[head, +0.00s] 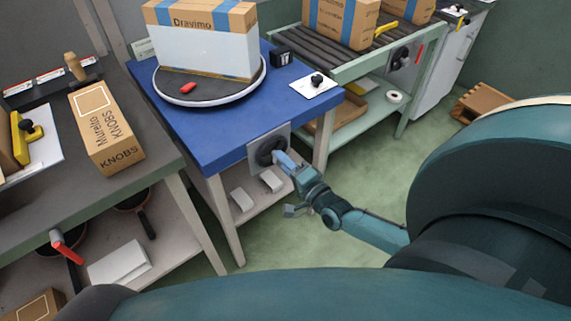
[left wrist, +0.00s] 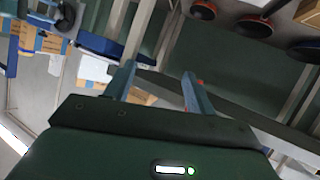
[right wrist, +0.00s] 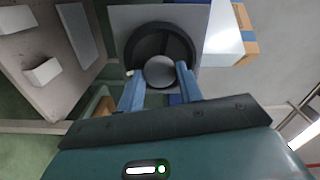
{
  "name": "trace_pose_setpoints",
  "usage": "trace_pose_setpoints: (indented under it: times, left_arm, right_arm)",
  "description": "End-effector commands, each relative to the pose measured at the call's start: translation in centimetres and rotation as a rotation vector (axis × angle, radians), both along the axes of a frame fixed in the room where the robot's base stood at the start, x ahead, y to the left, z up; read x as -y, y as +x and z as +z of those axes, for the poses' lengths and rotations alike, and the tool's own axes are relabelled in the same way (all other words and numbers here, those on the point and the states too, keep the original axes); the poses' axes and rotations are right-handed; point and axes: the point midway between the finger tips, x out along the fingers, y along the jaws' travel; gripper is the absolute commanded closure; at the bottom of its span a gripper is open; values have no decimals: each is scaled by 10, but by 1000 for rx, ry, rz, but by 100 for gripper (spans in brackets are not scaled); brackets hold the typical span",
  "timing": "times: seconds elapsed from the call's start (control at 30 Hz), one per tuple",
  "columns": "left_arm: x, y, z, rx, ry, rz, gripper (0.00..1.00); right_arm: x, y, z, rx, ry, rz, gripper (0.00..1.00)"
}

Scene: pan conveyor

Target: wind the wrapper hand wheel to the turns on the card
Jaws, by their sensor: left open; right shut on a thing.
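The black hand wheel (head: 266,148) sits on a grey plate on the front of the blue wrapper table (head: 205,135). My right gripper (head: 283,160) is at the wheel. In the right wrist view the wheel (right wrist: 160,32) faces me, and the right fingers (right wrist: 158,80) are shut on its round grey knob (right wrist: 160,71). A wrapped Dravimo carton (head: 205,45) stands on the round turntable (head: 215,97) above. A small card (head: 143,48) stands behind the turntable; its writing is too small to read. My left gripper (left wrist: 157,82) is open and empty in the left wrist view.
A grey bench (head: 150,170) with a KNOBS carton (head: 105,125) stands at left, pans on its lower shelf. A roller conveyor (head: 310,50) with cartons runs at back right. A plate with a black knob (head: 316,84) lies on the blue table's right corner. Green floor is clear in front.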

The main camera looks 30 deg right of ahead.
Motion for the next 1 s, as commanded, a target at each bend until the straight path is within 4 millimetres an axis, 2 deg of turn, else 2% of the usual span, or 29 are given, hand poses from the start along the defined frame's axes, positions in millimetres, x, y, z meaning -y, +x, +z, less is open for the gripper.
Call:
trace_pose_setpoints:
  times: [1.0]
  left_arm:
    - [-5, -2, 1, 33, 5, 9, 45]
  right_arm:
    - [1, 1, 1, -17, 260, 0, 87]
